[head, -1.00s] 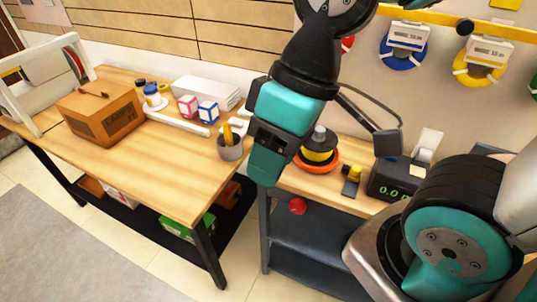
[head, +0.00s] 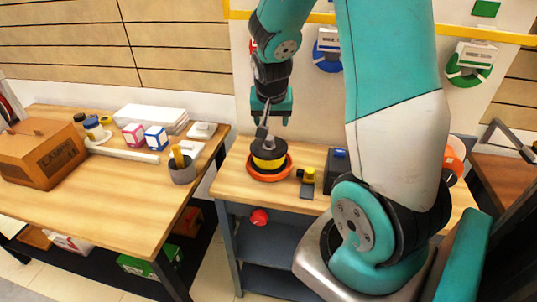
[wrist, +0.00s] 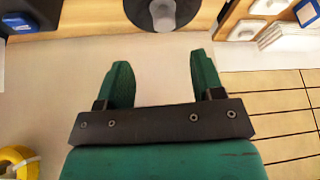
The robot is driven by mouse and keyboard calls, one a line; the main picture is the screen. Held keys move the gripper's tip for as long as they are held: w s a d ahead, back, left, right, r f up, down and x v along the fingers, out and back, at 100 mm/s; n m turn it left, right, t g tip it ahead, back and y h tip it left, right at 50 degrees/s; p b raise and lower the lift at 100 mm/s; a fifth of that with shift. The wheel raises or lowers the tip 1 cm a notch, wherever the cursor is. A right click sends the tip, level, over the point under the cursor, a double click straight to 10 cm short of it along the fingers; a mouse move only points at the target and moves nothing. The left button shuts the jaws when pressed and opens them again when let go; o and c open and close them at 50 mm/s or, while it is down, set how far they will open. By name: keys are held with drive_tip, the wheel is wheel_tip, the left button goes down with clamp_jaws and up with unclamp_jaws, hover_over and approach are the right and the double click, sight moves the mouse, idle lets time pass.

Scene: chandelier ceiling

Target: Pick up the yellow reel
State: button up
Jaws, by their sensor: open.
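A yellow ring-shaped reel (wrist: 17,162) is partly cut off at the lower left of the wrist view. In the head view, my arm covers the wall between the hanging blue and green reels. A black-and-yellow spool (head: 268,155) stands in an orange dish on the right-hand bench. Its dark round top (wrist: 163,12) appears at the top middle of the wrist view. My gripper (head: 272,115) is open and empty, in the air above the spool in the head view. Its two green fingers (wrist: 160,60) are spread, with pale wall between them, apart from the yellow reel.
A blue reel (head: 327,50) and a green reel (head: 467,70) hang on the wall. A dark box (head: 337,168) stands right of the spool. The left bench holds a wooden case (head: 40,155), small boxes and a grey cup (head: 182,168).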

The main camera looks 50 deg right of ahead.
sight(270, 137)
drive_tip(key=p+x, duration=0.1)
drive_tip(key=x, duration=0.4)
drive_tip(key=p+x, duration=0.1)
drive_tip(key=x, duration=0.4)
drive_tip(key=shift+w, duration=0.25)
drive_tip(key=shift+c, duration=0.3)
clamp_jaws()
